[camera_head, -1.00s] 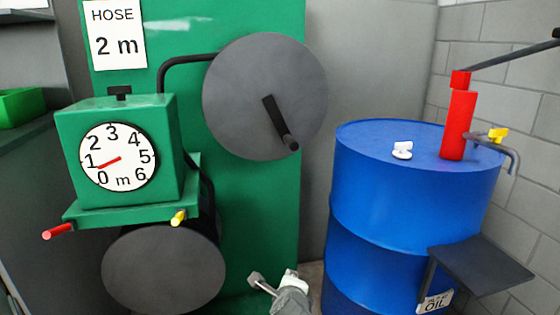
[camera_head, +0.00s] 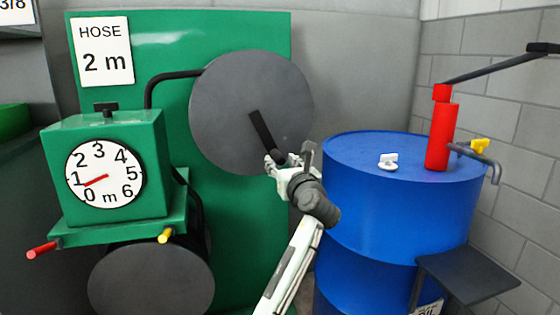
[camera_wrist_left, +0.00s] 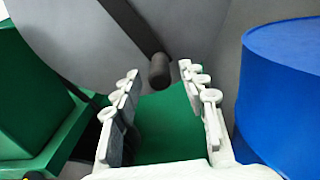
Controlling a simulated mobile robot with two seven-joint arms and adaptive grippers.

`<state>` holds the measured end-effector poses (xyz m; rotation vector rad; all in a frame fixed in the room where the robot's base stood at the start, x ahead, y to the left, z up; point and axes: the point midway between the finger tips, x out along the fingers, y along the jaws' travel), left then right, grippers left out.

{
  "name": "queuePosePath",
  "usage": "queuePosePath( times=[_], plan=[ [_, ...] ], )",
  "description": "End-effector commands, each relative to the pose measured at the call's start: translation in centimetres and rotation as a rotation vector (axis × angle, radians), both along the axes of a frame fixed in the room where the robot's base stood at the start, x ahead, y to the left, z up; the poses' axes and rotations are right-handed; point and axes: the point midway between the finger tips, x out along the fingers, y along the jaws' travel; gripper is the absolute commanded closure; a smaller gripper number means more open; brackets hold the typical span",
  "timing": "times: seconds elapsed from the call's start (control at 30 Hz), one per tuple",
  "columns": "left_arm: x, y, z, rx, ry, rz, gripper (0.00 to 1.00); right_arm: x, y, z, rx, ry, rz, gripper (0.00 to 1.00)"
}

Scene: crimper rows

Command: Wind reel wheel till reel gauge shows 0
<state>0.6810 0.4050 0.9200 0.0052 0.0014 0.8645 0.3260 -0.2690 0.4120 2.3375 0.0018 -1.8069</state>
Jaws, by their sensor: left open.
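The reel wheel (camera_head: 222,118) is a large grey disc on a green panel. Its dark crank arm (camera_head: 262,132) slopes down and right to a knob, which shows in the left wrist view (camera_wrist_left: 160,71). The reel gauge (camera_head: 105,174) is a white dial on a green box; its red needle points between 0 and 1. My left gripper (camera_head: 289,156) is open at the crank's knob and partly hides it in the head view. In the left wrist view the knob lies between the open fingertips, around their outer ends, with no finger visibly touching it. My right gripper is not in view.
A blue drum (camera_head: 395,205) with a red pump (camera_head: 438,135) stands close to the right of my left gripper. A second grey disc (camera_head: 150,283) sits below the gauge box. A black hose pipe (camera_head: 160,84) runs left of the wheel.

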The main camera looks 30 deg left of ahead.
Motion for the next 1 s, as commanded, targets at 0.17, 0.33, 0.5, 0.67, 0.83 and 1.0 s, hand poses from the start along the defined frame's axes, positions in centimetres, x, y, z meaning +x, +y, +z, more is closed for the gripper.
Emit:
queuePosePath(
  times=[0.17, 0.33, 0.5, 0.67, 0.83, 1.0],
  plan=[
    [1.03, 1.21, 0.02, 0.0, 0.0, 0.0, 0.57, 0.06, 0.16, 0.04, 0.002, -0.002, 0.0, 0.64],
    [1.21, 1.44, -0.02, -0.001, -0.001, -0.001, 0.57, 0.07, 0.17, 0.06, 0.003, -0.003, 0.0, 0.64],
    [1.2, 1.41, -0.03, -0.001, -0.001, -0.001, 0.62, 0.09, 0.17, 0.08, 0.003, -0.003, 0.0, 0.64],
    [1.19, 1.39, -0.03, -0.001, -0.001, -0.001, 0.82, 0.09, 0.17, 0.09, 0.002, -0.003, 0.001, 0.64],
    [1.19, 1.38, -0.04, -0.001, 0.0, -0.001, 1.0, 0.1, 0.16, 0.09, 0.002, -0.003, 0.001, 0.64],
    [1.18, 1.37, -0.05, -0.002, -0.001, -0.001, 1.0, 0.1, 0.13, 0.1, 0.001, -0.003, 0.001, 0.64]
  ],
)
